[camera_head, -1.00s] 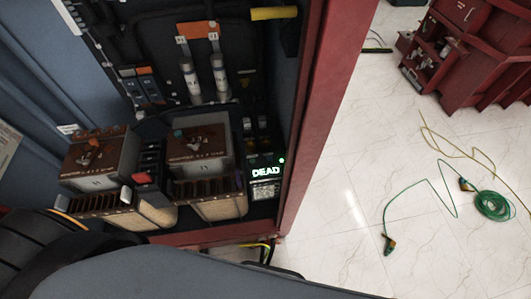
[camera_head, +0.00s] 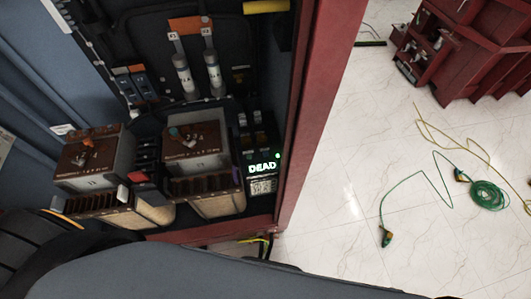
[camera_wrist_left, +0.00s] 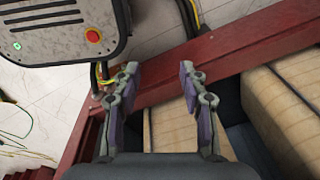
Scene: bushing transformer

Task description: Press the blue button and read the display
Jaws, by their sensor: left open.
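A small dark device (camera_head: 263,184) stands at the lower right inside the cabinet in the head view. Its lit green display (camera_head: 262,168) reads "DEAD", with a small green light at its upper right. I cannot make out a blue button in either view. My left gripper (camera_wrist_left: 158,80) is open and empty in the left wrist view, its two purple-padded fingers apart over the red cabinet edge. I cannot pick it out in the head view. My right gripper is not in view.
A red cabinet frame (camera_head: 308,120) bounds the right side. Two brown-topped blocks (camera_head: 195,143) stand left of the device. A grey box with a red button (camera_wrist_left: 92,35) is at upper left in the wrist view. Green cable (camera_head: 489,195) lies on the open floor.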

